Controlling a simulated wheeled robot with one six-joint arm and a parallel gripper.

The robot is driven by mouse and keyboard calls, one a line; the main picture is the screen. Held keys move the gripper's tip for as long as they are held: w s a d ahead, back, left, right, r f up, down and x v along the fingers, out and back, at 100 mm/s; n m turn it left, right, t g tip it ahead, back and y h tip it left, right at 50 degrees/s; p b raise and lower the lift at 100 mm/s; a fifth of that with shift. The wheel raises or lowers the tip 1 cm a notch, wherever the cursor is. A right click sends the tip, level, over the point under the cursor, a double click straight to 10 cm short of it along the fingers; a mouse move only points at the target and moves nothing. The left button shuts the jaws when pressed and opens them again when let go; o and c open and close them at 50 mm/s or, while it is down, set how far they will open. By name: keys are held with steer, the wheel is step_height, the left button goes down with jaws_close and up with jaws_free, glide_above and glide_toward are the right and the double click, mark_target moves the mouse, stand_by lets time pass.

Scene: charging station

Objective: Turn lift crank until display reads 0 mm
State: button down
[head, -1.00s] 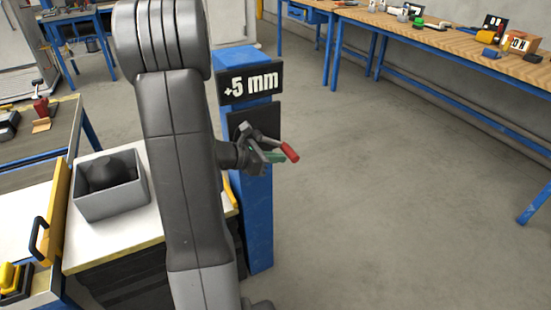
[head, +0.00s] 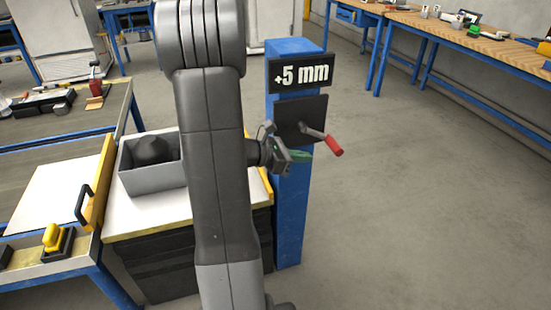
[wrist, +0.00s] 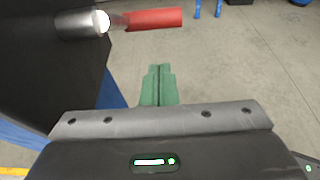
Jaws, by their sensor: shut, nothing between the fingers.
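The display (head: 300,72) on the blue post (head: 291,215) reads "+5 mm". Below it is a black plate (head: 290,112) carrying the lift crank, a grey arm with a red handle (head: 333,146) pointing down and right. My gripper (head: 303,154) is left of the red handle in the head view, with its green fingers apart from it. In the wrist view the green fingers (wrist: 158,83) are pressed together with nothing between them. The crank's grey metal part (wrist: 82,24) and its red handle (wrist: 155,18) lie beyond the fingertips at the top.
A grey bin (head: 155,178) with a dark rounded object stands on the white-topped bench left of the post. A workbench with a yellow rail (head: 100,195) is further left. A long wooden bench (head: 470,45) runs along the back right. The floor right of the post is clear.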

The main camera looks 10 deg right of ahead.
steer(key=p+v, duration=0.1)
steer(key=v, duration=0.7)
steer(key=shift+d+f, duration=0.1)
steer(key=d+r+x, duration=0.1)
steer(key=r+x, duration=0.1)
steer(key=x, duration=1)
steer(key=shift+r, duration=0.2)
stand_by(0.4)
